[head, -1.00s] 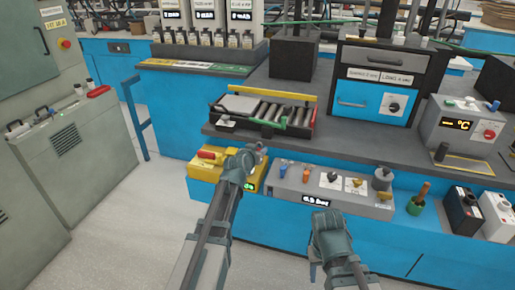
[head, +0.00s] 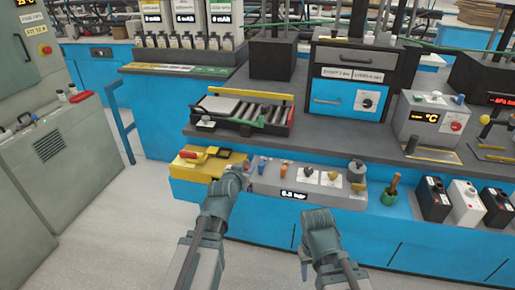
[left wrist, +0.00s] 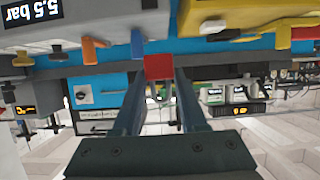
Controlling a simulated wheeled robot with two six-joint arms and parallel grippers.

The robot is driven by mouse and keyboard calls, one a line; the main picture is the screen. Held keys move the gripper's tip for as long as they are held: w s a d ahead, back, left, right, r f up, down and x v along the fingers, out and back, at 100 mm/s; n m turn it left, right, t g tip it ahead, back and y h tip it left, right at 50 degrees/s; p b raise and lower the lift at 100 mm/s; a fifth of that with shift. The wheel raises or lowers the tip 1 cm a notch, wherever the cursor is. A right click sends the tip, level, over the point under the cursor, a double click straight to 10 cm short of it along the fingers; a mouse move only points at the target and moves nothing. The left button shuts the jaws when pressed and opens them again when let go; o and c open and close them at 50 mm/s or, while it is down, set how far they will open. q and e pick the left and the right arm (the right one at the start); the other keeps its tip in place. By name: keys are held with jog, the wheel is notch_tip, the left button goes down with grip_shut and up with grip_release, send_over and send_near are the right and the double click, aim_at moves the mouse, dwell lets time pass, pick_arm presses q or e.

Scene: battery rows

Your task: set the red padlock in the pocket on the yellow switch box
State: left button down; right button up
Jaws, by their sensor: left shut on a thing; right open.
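The yellow switch box (head: 190,172) sits on the blue bench front, with a red handle (head: 188,154) on its top left. In the left wrist view, it shows at the top right (left wrist: 240,18). My left gripper (head: 237,170) is at the right end of the box, by the grey panel. In the left wrist view, its fingers (left wrist: 158,72) are shut on the red padlock (left wrist: 158,67), seen as a small red block. The padlock is hidden in the head view, and I cannot make out the pocket. My right gripper (head: 316,220) is open before the grey panel.
A grey control panel (head: 270,185) with knobs, levers and a pressure display adjoins the box on the right. A roller tray (head: 245,115) stands on the bench behind. A green-handled tool (head: 391,190) and black and white batteries (head: 465,203) are at the right.

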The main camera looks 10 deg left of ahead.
notch_tip(320, 180, up, 15)
jog(key=p, duration=1.4)
jog(key=shift+p, duration=0.4)
